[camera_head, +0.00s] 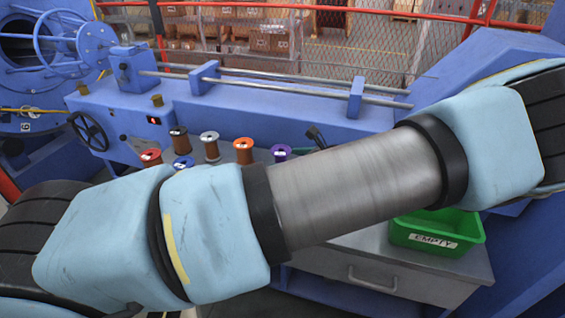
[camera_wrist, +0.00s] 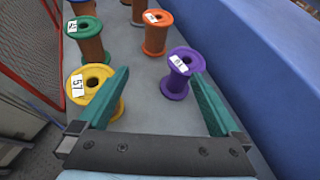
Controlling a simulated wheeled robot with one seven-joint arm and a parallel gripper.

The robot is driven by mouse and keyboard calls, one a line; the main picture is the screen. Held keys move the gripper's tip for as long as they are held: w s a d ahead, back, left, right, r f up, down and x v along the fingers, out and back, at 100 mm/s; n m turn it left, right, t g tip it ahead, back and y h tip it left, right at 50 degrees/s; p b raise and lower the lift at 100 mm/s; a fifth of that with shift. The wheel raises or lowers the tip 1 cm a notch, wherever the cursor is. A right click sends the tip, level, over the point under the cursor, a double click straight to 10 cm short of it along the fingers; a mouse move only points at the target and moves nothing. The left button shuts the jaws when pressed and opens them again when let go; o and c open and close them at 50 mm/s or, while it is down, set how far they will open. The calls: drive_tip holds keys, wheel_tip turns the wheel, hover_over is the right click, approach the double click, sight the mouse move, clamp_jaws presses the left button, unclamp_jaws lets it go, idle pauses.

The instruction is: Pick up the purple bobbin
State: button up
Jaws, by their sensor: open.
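The purple bobbin (camera_wrist: 179,74) stands upright on the grey bench in the wrist view, with a white label on its top flange. In the head view only its top (camera_head: 281,151) shows above my arm; the rest is hidden. My gripper (camera_wrist: 161,78) is open in the wrist view, with two green fingers spread. The purple bobbin appears between the fingertips, close to the right finger. A yellow bobbin (camera_wrist: 97,93) with a label stands by the left finger, which overlaps it in the picture. I cannot tell whether either finger touches a bobbin. The gripper is not visible in the head view.
A blue machine wall (camera_wrist: 262,70) runs along the right. A green bin (camera_head: 437,232) marked EMPTY sits at the bench's right end.

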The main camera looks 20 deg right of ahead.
drive_tip(key=w+d, duration=0.1)
drive_tip(key=w+d+f+m+t, duration=0.1)
drive_tip(key=w+d+f+m+h, duration=0.1)
drive_tip(key=w, duration=0.1)
drive_tip(key=shift+w+f+p, duration=0.1)
drive_tip(key=shift+f+p, duration=0.15)
drive_tip(key=shift+p, duration=0.15)
drive_tip(key=x, duration=0.1)
drive_tip(key=p+x, duration=0.2)
drive_tip(key=x, duration=0.1)
drive_tip(key=shift+w+a+r, duration=0.1)
drive_tip(key=shift+a+r, duration=0.2)
drive_tip(key=shift+w+a+f, duration=0.1)
drive_tip(key=shift+w+f, duration=0.35)
drive_tip(key=shift+w, duration=0.1)
drive_tip(key=shift+c, duration=0.2)
drive_tip(key=c, duration=1.1)
drive_tip(key=shift+r, duration=0.15)
